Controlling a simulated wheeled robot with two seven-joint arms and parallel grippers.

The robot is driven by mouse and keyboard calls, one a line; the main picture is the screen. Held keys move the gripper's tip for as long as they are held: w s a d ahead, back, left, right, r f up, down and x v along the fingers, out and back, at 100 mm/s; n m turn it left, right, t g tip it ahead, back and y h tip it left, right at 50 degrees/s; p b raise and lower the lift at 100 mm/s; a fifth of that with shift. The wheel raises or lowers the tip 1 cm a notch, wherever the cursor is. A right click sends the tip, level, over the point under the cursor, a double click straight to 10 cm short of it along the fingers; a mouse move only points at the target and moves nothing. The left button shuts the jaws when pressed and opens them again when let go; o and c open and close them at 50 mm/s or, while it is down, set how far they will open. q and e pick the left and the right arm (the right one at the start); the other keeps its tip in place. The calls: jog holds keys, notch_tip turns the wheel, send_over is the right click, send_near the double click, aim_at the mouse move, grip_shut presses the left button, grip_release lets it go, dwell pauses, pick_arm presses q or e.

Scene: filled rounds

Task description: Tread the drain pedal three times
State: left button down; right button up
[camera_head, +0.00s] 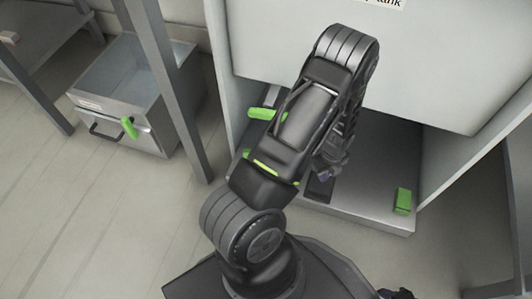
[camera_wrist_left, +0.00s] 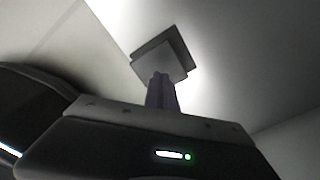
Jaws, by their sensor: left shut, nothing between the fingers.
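A dark flat pedal (camera_head: 320,189) sits low at the front of the grey base under the tank, partly hidden by my left arm. In the left wrist view the pedal (camera_wrist_left: 165,57) is a dark grey square plate straight beyond the fingertips. My left gripper (camera_head: 325,173) points down right by the pedal; its fingers (camera_wrist_left: 160,88) are shut and empty. They overlap the plate's near edge in the wrist view, and I cannot tell whether they touch it. The pale tank (camera_head: 420,65) stands above, its label partly cut off. My right gripper is not seen.
A green block (camera_head: 403,201) sits on the base's right front corner. Another green piece (camera_head: 262,113) shows left of my arm. The floor at left is clear.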

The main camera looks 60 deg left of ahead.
pick_arm(q)
jog(key=shift+r+p, duration=0.75)
jog(key=shift+r, duration=0.5)
